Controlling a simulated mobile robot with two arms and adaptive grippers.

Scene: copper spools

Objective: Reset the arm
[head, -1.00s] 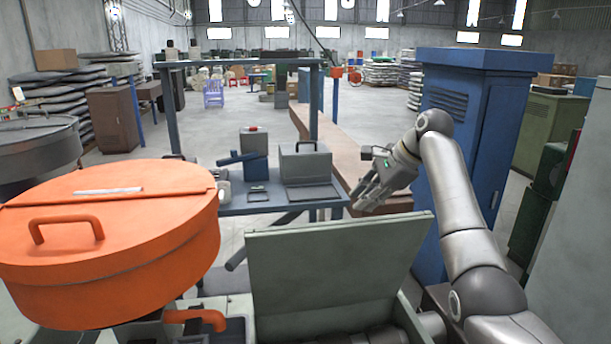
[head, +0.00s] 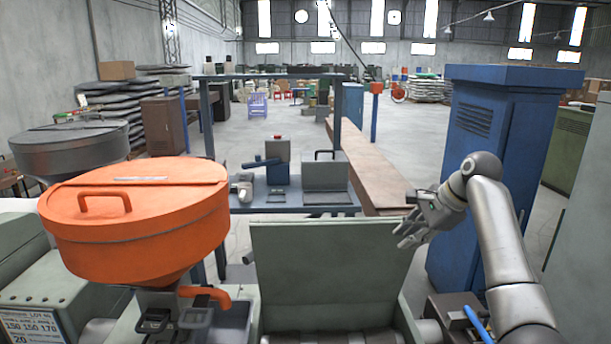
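My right arm comes in from the lower right, and its gripper (head: 409,229) is held in the air, right of the raised grey-green lid (head: 330,270). Its fingers look spread apart with nothing between them, and they touch nothing that I can make out. My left arm and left gripper are not in view.
A tall blue cabinet (head: 480,125) stands close behind my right arm. An orange hopper (head: 135,225) fills the left foreground. A blue bench (head: 290,203) with small machines stands ahead, beside a long brown surface (head: 375,180). Open floor (head: 400,130) lies beyond.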

